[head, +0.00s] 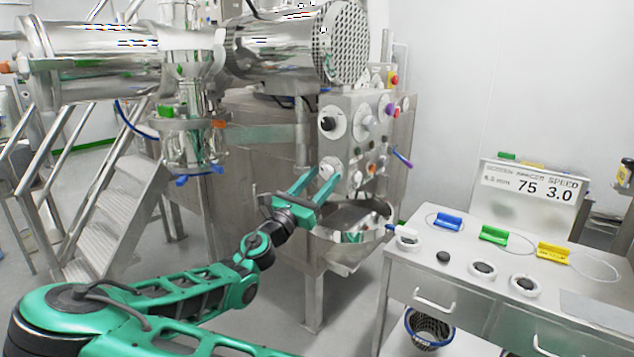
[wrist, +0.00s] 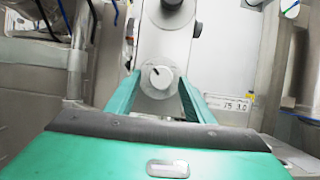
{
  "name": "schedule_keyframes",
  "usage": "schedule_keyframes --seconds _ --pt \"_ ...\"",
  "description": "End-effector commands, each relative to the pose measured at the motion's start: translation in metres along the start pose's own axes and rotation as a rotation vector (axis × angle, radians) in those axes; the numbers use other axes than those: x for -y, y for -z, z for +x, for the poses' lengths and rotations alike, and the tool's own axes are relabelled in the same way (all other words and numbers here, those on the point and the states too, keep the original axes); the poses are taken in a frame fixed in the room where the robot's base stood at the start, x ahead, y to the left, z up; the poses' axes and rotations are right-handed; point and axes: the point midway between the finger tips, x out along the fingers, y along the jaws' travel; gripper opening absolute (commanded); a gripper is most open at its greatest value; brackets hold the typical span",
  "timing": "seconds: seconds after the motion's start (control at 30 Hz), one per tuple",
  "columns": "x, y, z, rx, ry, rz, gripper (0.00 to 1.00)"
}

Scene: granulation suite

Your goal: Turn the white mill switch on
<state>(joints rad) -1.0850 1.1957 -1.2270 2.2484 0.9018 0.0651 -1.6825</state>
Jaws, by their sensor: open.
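The white mill switch (head: 328,168) is a round white knob low on the side of the grey control box (head: 350,105). In the wrist view the white knob (wrist: 159,77) shows face-on, with a small dark mark towards its upper left. My gripper (head: 321,178) is open, and its two green fingers reach towards the knob. In the wrist view the knob appears between the fingertips, one on each side. I cannot tell whether the fingers touch it. The fingers partly hide the knob in the head view.
A second dial with a dark centre (head: 329,123) sits above the knob. Other coloured buttons are on the box's front. A steel bowl (head: 352,218) stands below. A steel bench (head: 425,262) with coloured tags is at right. Metal stairs (head: 108,220) are at left.

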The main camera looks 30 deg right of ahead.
Motion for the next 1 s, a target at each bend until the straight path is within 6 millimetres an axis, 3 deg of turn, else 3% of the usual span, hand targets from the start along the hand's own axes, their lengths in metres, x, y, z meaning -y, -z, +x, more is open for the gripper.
schedule_keyframes --seconds 0.13,0.3,0.33,0.67,1.0 --pt "0.0000 0.0000 0.0000 0.000 0.000 0.000 0.48" --pt "0.0000 0.0000 -0.0002 0.000 0.000 0.000 0.10" --pt "0.0000 0.0000 -0.0002 0.000 0.000 0.000 0.07" --pt "-0.0015 0.0001 -0.0003 -0.001 0.011 0.032 0.07" --pt "-0.0048 -0.0006 0.0001 -0.001 0.091 0.229 0.07"
